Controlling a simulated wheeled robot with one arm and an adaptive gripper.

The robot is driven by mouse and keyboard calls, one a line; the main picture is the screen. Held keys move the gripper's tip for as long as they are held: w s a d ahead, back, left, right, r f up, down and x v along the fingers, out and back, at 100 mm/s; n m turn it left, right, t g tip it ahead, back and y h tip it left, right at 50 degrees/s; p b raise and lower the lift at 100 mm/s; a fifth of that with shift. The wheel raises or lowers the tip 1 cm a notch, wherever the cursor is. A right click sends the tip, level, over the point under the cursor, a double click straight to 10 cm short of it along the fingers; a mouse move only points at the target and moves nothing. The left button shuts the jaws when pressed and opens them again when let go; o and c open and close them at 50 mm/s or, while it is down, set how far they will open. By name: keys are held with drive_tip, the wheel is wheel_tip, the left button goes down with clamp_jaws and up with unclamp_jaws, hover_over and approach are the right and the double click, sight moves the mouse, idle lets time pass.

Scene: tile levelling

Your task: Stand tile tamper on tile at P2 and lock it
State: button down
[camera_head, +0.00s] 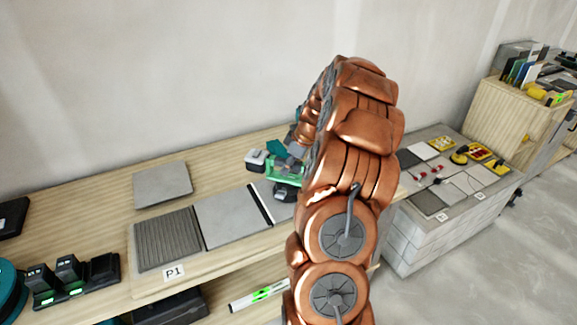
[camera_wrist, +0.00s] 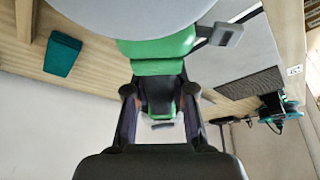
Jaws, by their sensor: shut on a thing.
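The tile tamper (camera_wrist: 155,48) shows in the wrist view as a green body with a large pale grey round plate at the top of the picture. My gripper (camera_wrist: 160,92) is shut on its green and black handle part. In the head view the green tamper (camera_head: 284,172) is just left of my arm, over or beside the tile near the far end of the bench row; I cannot tell whether it touches the tile. That tile (camera_head: 262,190) is partly hidden. The P2 label is not readable, and my arm covers that area. The lock state cannot be seen.
A ribbed tile (camera_head: 167,240) and a smooth tile (camera_head: 232,217) lie in the row by the P1 label (camera_head: 173,272). A loose grey tile (camera_head: 162,184) lies behind. Chargers (camera_head: 70,275) stand at the left. A block station (camera_head: 430,235) with small tiles is at the right.

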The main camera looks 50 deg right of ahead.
drive_tip(key=shift+f, duration=0.15)
idle(0.4)
drive_tip(key=c, duration=0.9)
unclamp_jaws()
